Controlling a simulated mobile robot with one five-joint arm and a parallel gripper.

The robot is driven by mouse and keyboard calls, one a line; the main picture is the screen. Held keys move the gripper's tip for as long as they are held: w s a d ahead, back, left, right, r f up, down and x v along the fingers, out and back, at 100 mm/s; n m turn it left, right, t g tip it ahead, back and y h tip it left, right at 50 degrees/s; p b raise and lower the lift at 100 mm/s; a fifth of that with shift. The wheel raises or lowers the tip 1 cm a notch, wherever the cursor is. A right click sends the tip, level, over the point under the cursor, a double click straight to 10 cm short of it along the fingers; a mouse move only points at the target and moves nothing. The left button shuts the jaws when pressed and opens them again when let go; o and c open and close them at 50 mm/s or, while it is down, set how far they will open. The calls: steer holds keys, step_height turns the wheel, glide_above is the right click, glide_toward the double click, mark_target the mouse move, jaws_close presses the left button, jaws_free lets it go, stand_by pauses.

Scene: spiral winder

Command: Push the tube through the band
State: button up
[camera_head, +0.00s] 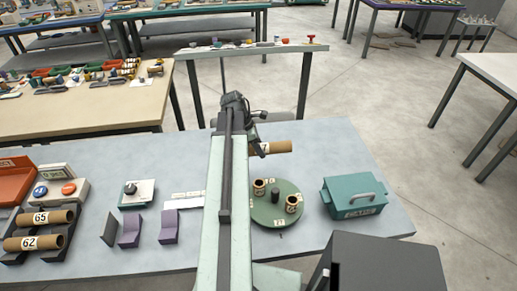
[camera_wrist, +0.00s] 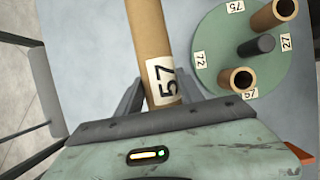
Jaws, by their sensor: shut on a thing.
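My gripper (camera_head: 258,142) is partly hidden there too. A round green turntable (camera_head: 268,212) stands below and nearer, with two short upright tubes and a dark central post. It shows right of the held tube in the wrist view (camera_wrist: 213,42). I cannot pick out a band for certain.
A teal box with a handle (camera_head: 353,196) stands right of the turntable. Purple angled blocks (camera_head: 130,231), a small device with a black knob (camera_head: 137,193) and tubes marked 65 (camera_head: 45,217) and 62 (camera_head: 35,242) lie left of my arm. The table's far right is clear.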

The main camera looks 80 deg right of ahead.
steer(key=shift+f+b, duration=4.6)
steer(key=shift+w+a+r, duration=0.15)
steer(key=shift+w+a, duration=0.15)
steer(key=shift+w, duration=0.4)
steer(key=shift+w+a, duration=0.55)
steer(key=shift+w, duration=0.85)
steer(key=shift+w+a, duration=0.5)
steer(key=shift+w, duration=0.9)
steer(key=shift+w+a, duration=0.55)
steer(key=shift+w, duration=0.85)
steer(key=shift+f+b, duration=0.4)
steer(key=shift+f, duration=0.15)
steer(key=o, duration=1.5)
